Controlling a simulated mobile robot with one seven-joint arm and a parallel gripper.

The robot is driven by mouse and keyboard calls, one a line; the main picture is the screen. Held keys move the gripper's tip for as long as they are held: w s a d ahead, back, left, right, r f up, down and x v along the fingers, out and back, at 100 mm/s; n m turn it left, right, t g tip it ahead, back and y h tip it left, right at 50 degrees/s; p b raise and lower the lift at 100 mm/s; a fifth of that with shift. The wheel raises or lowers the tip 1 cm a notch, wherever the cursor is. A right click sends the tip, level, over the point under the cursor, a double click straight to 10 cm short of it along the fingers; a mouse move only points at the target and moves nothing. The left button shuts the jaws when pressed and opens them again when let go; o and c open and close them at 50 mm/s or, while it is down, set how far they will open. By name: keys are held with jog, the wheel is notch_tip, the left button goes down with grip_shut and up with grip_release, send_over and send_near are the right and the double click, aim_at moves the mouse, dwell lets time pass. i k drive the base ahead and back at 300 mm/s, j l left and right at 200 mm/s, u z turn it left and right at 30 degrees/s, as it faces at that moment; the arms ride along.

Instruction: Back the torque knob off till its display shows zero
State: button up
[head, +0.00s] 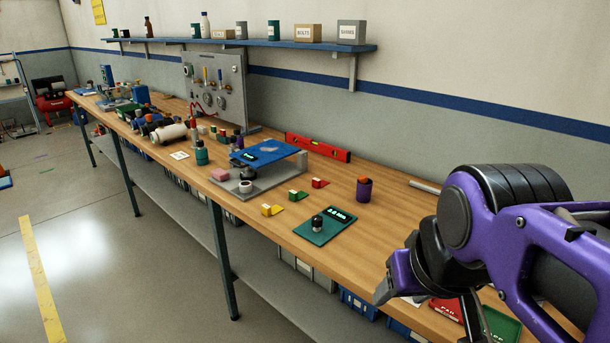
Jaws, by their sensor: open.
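The torque knob (318,222) is a small dark upright knob on a green panel (312,237) on the wooden bench. Beside it on the panel is a small lit display (342,215) with green figures ending in what looks like "Nm"; the number is too small to read surely. My gripper (425,298) is at the lower right, at the end of my purple and black arm. It is open, to the right of the panel and nearer the camera, apart from the knob. Part of its fingers is cut off or hidden by the arm.
A purple pot (364,190) stands behind the panel. Yellow, green and red (319,183) blocks lie left of and behind it. A blue-topped test rig (268,152) stands farther left. A red card (447,310) and green card (503,327) lie under my arm.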

aim_at(316, 222)
jog(key=i+j+z, duration=0.1)
jog(key=z, duration=0.9)
jog(key=j+z, duration=0.65)
jog(key=k+j+z, duration=0.15)
jog(key=j, duration=0.3)
jog(key=j+z, duration=0.2)
jog(key=j, duration=0.25)
jog(key=k, duration=0.05)
